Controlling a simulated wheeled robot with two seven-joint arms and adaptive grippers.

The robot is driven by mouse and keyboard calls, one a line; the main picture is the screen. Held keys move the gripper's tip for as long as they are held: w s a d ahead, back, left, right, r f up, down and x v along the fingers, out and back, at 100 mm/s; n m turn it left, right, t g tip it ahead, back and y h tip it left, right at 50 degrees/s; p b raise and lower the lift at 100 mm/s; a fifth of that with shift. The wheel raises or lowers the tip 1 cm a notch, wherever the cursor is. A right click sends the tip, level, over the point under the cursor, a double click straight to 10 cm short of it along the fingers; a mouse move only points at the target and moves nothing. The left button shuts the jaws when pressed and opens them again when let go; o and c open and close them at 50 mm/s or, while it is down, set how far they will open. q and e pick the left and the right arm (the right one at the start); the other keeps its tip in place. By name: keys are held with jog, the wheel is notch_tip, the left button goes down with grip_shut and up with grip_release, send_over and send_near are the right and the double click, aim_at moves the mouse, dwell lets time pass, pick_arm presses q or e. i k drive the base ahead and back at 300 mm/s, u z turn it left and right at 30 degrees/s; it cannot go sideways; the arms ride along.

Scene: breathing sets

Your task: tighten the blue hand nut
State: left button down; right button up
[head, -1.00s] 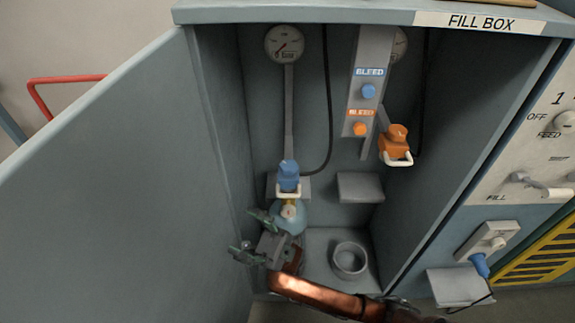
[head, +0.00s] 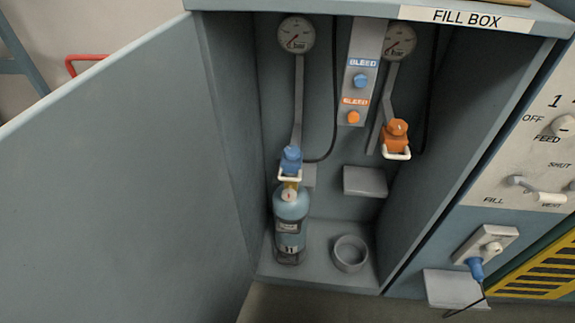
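The blue hand nut (head: 291,159) is on the connector above a blue cylinder (head: 291,205). The cylinder stands upright on the floor of the fill box, at its left side. A pale yoke (head: 289,177) and a brass-coloured valve sit between the nut and the cylinder. The nut looks seated over the valve, but I cannot tell how tight it is. Neither of my grippers shows in the head view.
An orange hand nut (head: 396,133) with its own yoke hangs at the right, with an empty ring holder (head: 350,253) below. Blue (head: 361,81) and orange (head: 353,117) bleed knobs are between the gauges. The open door (head: 120,190) fills the left.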

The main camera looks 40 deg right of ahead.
aim_at(291, 153)
jog(key=u, duration=0.2)
jog(key=k, duration=0.2)
jog(key=z, duration=1)
jog(key=i, duration=0.65)
jog(key=u, duration=0.8)
